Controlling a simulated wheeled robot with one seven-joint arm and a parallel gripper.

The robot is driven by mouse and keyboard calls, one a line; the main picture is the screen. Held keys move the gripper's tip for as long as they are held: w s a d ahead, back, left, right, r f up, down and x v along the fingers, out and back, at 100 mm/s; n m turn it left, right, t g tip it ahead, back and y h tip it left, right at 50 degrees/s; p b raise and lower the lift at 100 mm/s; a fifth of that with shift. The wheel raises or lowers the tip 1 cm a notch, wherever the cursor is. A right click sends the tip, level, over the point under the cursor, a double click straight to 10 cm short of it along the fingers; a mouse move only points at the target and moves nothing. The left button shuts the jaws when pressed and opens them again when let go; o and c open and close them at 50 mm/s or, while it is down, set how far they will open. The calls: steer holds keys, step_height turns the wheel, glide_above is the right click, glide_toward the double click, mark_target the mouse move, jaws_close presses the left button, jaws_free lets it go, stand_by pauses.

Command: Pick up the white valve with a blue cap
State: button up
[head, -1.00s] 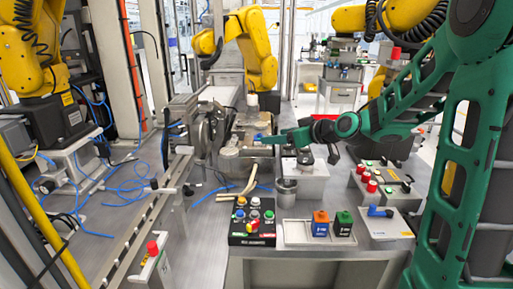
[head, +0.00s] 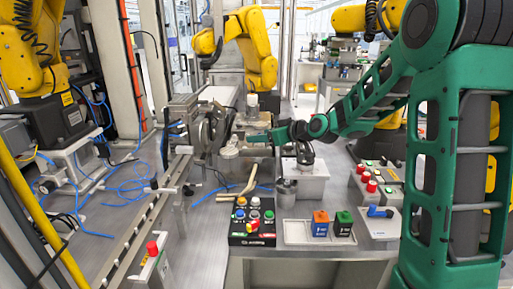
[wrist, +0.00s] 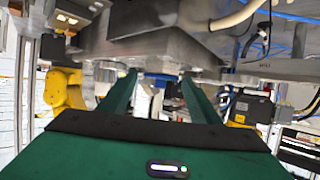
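My gripper (head: 257,138) reaches left over the middle of the bench, beside the machine. In the wrist view, my gripper's two green fingers (wrist: 158,86) are apart. A blue piece (wrist: 161,76) shows between and beyond their tips, under a grey metal block. It may be the valve's blue cap; I cannot make out a white body, nor whether the fingers touch it. In the head view my gripper and the machine crowd that spot, and I cannot pick out the valve clearly.
The grey machine (head: 208,130) stands close left of my gripper. A metal cup (head: 286,187), a button box (head: 252,222) and a tray (head: 296,238) with orange-and-blue and green-and-dark blocks are nearer the front. A blue lever (head: 380,211) sits on a grey plate at right.

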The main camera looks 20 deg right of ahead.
steer(key=c, duration=0.8)
steer(key=shift+r, duration=0.15)
